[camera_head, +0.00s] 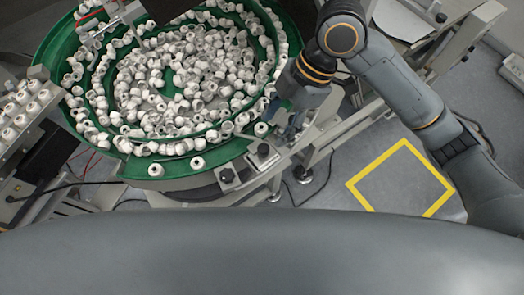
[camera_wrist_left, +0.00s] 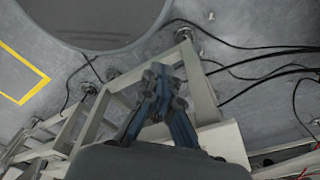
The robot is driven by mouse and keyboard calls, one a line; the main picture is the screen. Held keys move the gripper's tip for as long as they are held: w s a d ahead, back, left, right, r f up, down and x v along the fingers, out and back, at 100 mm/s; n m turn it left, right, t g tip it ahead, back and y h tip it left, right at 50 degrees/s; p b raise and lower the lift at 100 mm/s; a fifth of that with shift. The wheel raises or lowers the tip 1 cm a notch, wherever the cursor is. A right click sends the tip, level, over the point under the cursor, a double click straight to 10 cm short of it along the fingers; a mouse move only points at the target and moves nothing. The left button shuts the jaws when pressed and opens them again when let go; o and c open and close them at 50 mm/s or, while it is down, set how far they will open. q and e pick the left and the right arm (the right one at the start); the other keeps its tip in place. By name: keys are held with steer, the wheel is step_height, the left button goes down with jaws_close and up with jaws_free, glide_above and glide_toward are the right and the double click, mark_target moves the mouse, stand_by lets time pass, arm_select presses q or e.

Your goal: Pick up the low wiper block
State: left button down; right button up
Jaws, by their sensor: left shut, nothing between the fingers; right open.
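Two small metal blocks with dark knobs sit on the light plate at the front right of the green bowl in the head view. One is the right block (camera_head: 263,154), and the other is the left block (camera_head: 228,176). I cannot tell which is the low wiper block. My right gripper (camera_head: 285,128) points down at the bowl's right edge, just above and right of the right block, apart from it as far as I can see. It is open; its fingertips are small and partly hidden. My left gripper (camera_wrist_left: 157,74) is shut and empty over the frame in the left wrist view.
The green bowl (camera_head: 58,45) holds many white caps, some along its rim. A rack of caps (camera_head: 22,112) stands at the left. Metal frame legs (camera_head: 318,150) stand below my right arm. Yellow-marked floor (camera_head: 400,180) at the right is clear. Cables (camera_wrist_left: 255,75) cross the floor.

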mark_target(264, 147)
steer(key=shift+s+a+f, duration=0.25)
steer(key=shift+a+f, duration=0.3)
steer(key=shift+f, duration=0.2)
steer(key=shift+s+a+f+p, duration=0.2)
steer(key=shift+f+p, duration=0.35)
steer(key=shift+p, duration=0.05)
steer(key=x, duration=0.1)
steer(key=p+x, duration=0.1)
steer(key=x, duration=0.1)
steer(key=shift+d+f, duration=0.2)
steer(key=shift+f, duration=0.15)
steer(key=shift+s+f+p, duration=0.1)
steer(key=shift+f+p, duration=0.1)
steer(key=shift+p, duration=0.1)
steer(key=shift+a+f, duration=0.1)
steer(key=shift+a, duration=0.05)
steer(key=shift+c, duration=0.6)
arm_select(q)
steer(key=r, duration=0.2)
steer(key=a, duration=0.1)
steer(key=shift+s+r, duration=0.4)
arm_select(e)
jaws_close()
